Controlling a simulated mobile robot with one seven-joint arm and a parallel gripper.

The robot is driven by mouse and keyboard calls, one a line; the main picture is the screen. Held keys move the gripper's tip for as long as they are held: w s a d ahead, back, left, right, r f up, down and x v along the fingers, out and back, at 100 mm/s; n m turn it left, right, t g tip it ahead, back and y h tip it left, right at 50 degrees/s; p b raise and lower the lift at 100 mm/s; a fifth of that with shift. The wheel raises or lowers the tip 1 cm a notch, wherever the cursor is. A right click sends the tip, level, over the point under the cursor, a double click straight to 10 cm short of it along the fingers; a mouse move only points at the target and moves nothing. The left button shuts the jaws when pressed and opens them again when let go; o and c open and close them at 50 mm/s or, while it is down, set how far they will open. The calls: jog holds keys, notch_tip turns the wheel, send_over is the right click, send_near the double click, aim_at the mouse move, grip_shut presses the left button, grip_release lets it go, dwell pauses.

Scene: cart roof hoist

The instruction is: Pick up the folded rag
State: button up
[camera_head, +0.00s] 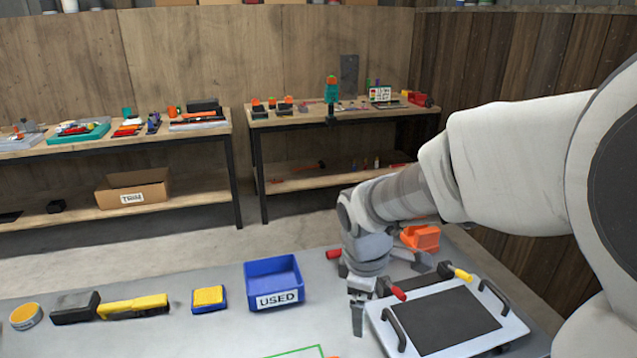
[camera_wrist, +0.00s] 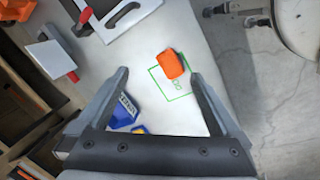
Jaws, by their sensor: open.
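An orange, rounded, folded-looking piece, which looks like the folded rag (camera_wrist: 172,63), lies on the grey table in the wrist view. In the head view only part of the green outline (camera_head: 300,351) shows at the bottom edge, and the rag is almost wholly cut off. My gripper (camera_wrist: 158,76) is open and empty, its fingers spread, with the rag showing between them near the right finger. In the head view my gripper (camera_head: 358,316) points down beside the white tray; its height above the table is hard to judge.
A white tray (camera_head: 376,312) with black handles stands at the right. A blue bin marked USED (camera_head: 277,299) and a yellow-topped blue block (camera_head: 209,298) are to the left. Red-handled and yellow-handled tools (camera_head: 458,272) lie behind the tray. The table's front middle looks mostly clear.

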jog(key=w+a+f+n, duration=0.1)
jog(key=a+f+n, duration=0.1)
jog(key=f, duration=0.5)
jog(key=w+a+f+n+g, duration=0.1)
jog(key=a+f+n, duration=0.1)
jog(key=f, duration=0.6)
jog(key=w+a+f+n+g+y, duration=0.1)
jog(key=w+a+f+n, duration=0.1)
jog(key=f, duration=0.5)
jog(key=shift+a+f+n, duration=0.3)
jog(key=shift+f+n, duration=0.1)
jog(key=shift+n, duration=0.4)
jog(key=shift+a+f+b, duration=0.2)
jog(key=shift+f+b, duration=0.2)
jog(key=shift+f, duration=2.4)
jog(key=shift+c, duration=0.2)
jog(key=c, duration=1.1)
jog(key=shift+r, duration=0.1)
